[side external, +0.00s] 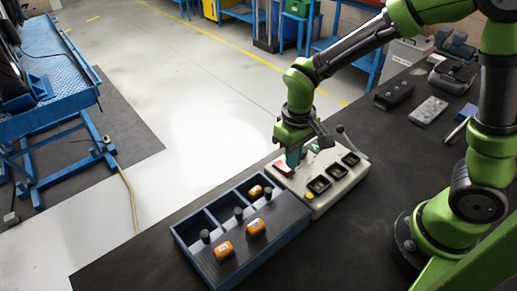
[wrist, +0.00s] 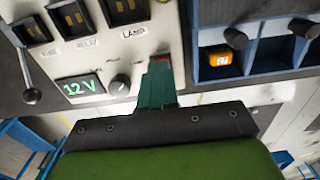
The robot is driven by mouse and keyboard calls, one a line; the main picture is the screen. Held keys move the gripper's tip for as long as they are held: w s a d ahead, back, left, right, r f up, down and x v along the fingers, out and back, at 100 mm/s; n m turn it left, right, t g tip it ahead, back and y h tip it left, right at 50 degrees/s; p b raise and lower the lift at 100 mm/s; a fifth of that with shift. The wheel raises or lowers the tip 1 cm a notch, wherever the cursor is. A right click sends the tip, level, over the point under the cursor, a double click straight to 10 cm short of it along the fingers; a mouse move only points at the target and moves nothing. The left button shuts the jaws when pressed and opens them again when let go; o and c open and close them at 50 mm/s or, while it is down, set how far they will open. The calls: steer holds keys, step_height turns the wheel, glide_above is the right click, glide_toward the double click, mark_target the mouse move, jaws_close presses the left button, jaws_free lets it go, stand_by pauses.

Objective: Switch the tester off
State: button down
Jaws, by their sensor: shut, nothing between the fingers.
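The tester (side external: 318,205) is a beige box on the dark bench, with three dark sockets on its top. In the wrist view, its panel (wrist: 100,58) has sockets, two of them labelled RELAY and LAMP, a grey knob (wrist: 120,85) and a display (wrist: 78,88) lit with a green "12 V". A red switch (side external: 282,168) sits near the tester's left end; in the wrist view only a red edge shows past my fingertips. My gripper (wrist: 158,66) is shut and empty, its teal fingers pointing down at the red switch. Whether they touch it is hidden.
A blue tray (side external: 188,252) adjoins the tester's left side, with several black knobs and orange parts (side external: 224,249). A lever (side external: 351,142) sticks up at the tester's back right. Loose parts (side external: 428,110) lie on the bench further right. Bench in front of the tester is clear.

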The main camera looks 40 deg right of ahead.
steer(key=shift+f, duration=0.1)
steer(key=shift+f, duration=0.55)
steer(key=shift+f, duration=0.5)
stand_by(0.4)
step_height(320, 180, up, 7)
stand_by(0.6)
steer(key=s+d+r+m+t+y, duration=0.1)
steer(key=s+d+r+m+t, duration=0.1)
steer(key=r, duration=0.4)
steer(key=s+d+r+m+t+y, duration=0.1)
steer(key=s+d+r+m+t, duration=0.1)
steer(key=s+d+r+t, duration=0.2)
steer(key=s+r+t, duration=0.1)
steer(key=s, duration=0.2)
steer(key=shift+d+r, duration=0.2)
steer(key=shift+r, duration=0.2)
